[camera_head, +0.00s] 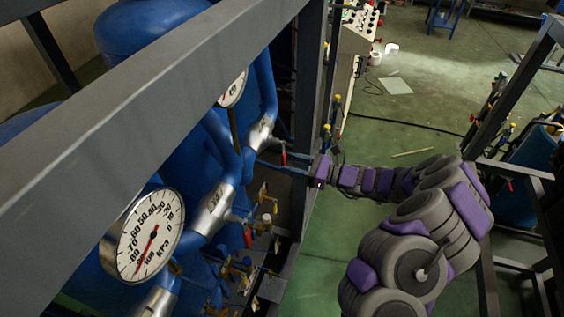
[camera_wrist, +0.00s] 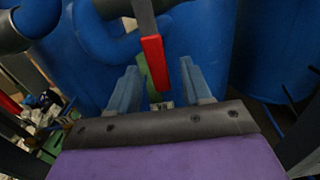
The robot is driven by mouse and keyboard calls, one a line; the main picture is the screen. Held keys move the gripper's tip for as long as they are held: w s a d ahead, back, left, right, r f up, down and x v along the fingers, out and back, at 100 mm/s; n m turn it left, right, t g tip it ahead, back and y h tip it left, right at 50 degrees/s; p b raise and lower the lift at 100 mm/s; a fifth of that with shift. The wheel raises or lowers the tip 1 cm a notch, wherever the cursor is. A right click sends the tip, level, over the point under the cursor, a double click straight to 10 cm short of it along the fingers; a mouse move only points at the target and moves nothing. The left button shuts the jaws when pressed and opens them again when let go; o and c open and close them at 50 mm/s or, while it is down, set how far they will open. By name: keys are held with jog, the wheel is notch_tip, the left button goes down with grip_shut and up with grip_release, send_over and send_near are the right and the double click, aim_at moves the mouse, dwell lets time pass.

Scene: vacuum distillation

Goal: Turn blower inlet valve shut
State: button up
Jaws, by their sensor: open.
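A valve lever with a red grip (camera_wrist: 153,63) hangs down in the wrist view. Its grip end lies between the two blue-grey fingers of my gripper (camera_wrist: 161,88), with space visible on both sides. My gripper is open. In the head view my gripper (camera_head: 284,168) reaches left past the grey frame post to the pipework. A small red handle (camera_head: 283,158) shows close to its fingers there, below a silver pipe fitting (camera_head: 261,131). I cannot tell from the views whether a finger touches the lever. The valve body is not clearly visible.
Blue tanks (camera_head: 170,130) and a grey frame beam (camera_head: 130,110) fill the left. A kPa gauge (camera_head: 150,235) stands in front, and another red handle (camera_head: 248,237) hangs below my gripper. Green floor (camera_head: 420,110) is open to the right, with a cable across it.

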jog(key=s+b+v, duration=0.1)
jog(key=v, duration=1)
jog(key=s+a+r+n+g+h+b, duration=0.2)
jog(key=s+a+n+g+h+b, duration=0.3)
jog(key=s+a+n+g+b, duration=0.75)
jog(key=s+f+n+t+h, duration=0.1)
jog(key=s+f+n+h, duration=0.2)
jog(key=s, duration=0.5)
jog(key=s+f+n+t+h, duration=0.1)
jog(key=s+f+n+h, duration=0.2)
jog(key=s, duration=0.5)
jog(key=s+d+f+n+t+h+b, duration=0.2)
jog(key=s+d+f+h+b, duration=0.3)
jog(key=s+d, duration=0.3)
jog(key=d+n+h+b, duration=0.1)
jog(key=d, duration=0.1)
jog(key=shift+s+d+n, duration=0.2)
jog(key=shift+d+n, duration=0.15)
jog(key=shift+d, duration=0.05)
